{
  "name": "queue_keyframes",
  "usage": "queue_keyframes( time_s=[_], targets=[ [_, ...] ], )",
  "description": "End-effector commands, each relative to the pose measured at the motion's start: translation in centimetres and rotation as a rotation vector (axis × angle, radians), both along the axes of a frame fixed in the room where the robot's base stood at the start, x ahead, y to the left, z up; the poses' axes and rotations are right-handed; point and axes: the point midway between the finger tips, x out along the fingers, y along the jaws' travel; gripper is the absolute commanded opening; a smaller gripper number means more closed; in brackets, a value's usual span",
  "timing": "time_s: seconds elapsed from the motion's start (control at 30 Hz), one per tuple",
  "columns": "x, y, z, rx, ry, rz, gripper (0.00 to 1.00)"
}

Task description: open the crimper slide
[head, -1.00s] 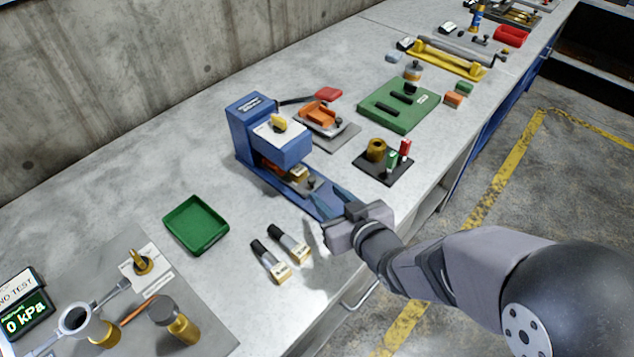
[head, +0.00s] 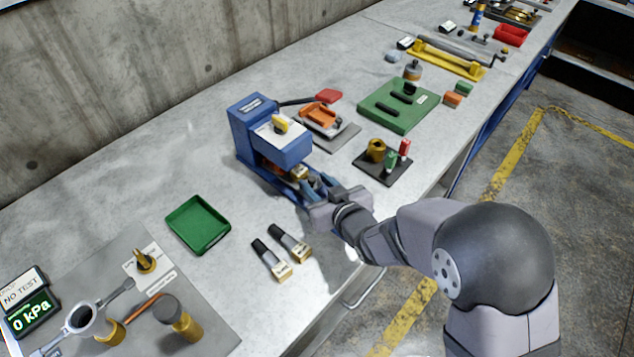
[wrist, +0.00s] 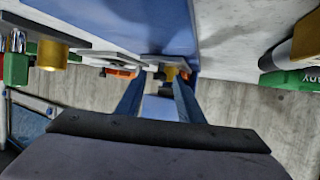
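The blue crimper (head: 270,136) stands on the grey bench in the head view, with a white plate and a yellow part on top. Its low slide, with a brass-coloured part (head: 298,172), sits at the front opening above the blue base. My gripper (head: 317,183) is low over the front of that base, pointing into the crimper. In the wrist view my gripper's two blue fingers (wrist: 160,80) are apart, with a small dark and brass part (wrist: 168,73) visible between and beyond them. Whether they touch the slide's knob cannot be told; the gripper hides it in the head view.
A green tray (head: 198,224) and two black-and-brass fittings (head: 280,250) lie left of my gripper. A dark stand (head: 383,165) with brass, green and red pieces is close on the right. An orange fixture (head: 320,116) and a green board (head: 400,105) lie behind it.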

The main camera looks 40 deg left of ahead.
Motion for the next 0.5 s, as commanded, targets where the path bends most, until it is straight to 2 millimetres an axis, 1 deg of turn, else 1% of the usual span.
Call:
queue_keyframes(
  time_s=[0.17, 0.27, 0.3, 0.33, 0.5],
  targets=[
    [0.0, 0.0, -0.01, 0.0, 0.0, 0.0, 0.34],
    [0.0, -0.01, 0.0, 0.0, 0.0, 0.0, 0.12],
    [0.0, -0.01, 0.0, 0.0, 0.0, 0.0, 0.03],
    [0.0, -0.01, 0.0, 0.0, 0.0, 0.0, 0.0],
    [0.01, -0.11, 0.01, 0.0, 0.0, 0.0, 0.0]
  ],
)
